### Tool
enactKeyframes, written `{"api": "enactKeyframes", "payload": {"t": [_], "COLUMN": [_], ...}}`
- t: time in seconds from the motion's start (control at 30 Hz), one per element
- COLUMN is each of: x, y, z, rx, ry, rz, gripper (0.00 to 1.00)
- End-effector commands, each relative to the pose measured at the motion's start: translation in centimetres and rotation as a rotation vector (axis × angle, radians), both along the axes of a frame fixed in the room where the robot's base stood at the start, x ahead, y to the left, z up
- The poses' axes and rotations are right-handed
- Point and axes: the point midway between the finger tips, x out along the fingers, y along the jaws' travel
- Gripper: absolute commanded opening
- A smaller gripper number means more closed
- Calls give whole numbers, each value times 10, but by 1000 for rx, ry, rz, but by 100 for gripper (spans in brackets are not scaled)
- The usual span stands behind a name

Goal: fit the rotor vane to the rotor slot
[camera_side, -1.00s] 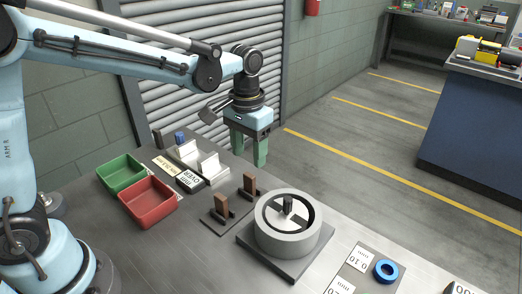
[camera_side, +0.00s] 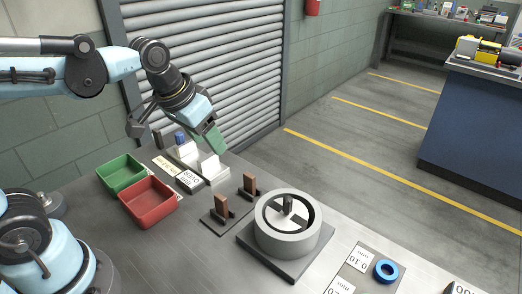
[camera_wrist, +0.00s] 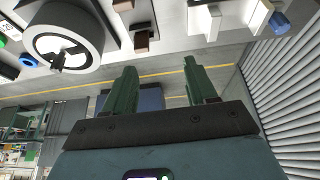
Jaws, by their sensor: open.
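Two brown rotor vanes stand upright in dark holders on a grey plate: a nearer one (camera_side: 221,203) and a farther one (camera_side: 249,182). They also show in the wrist view, one brown block (camera_wrist: 142,40) being clearest. The round grey pump housing (camera_side: 290,240) sits on a dark square base, with the rotor (camera_side: 273,216) and its dark shaft inside; the slot is too small to make out. My gripper (camera_side: 214,146) is tilted in the air above the white blocks, away from vanes and housing. In the wrist view its green fingers (camera_wrist: 160,72) are apart and empty.
Red (camera_side: 148,203) and green (camera_side: 122,174) bins stand at left. A blue ring (camera_side: 386,271) lies on a labelled plate at front right.

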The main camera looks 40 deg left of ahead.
Motion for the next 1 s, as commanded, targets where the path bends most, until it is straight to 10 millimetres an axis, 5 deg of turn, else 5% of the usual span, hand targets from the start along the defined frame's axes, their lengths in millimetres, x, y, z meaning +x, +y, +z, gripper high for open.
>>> {"api": "enactKeyframes", "payload": {"t": [0.3, 0.43, 0.5, 1.0], "x": [-34, -37, -37, -30], "y": [15, 16, 16, 13], "z": [-22, -25, -25, -18], "rx": [15, 19, 20, 57], "ry": [-195, -218, -221, -184], "rz": [6, 6, 7, -75], "gripper": [57, 57, 46, 46]}}
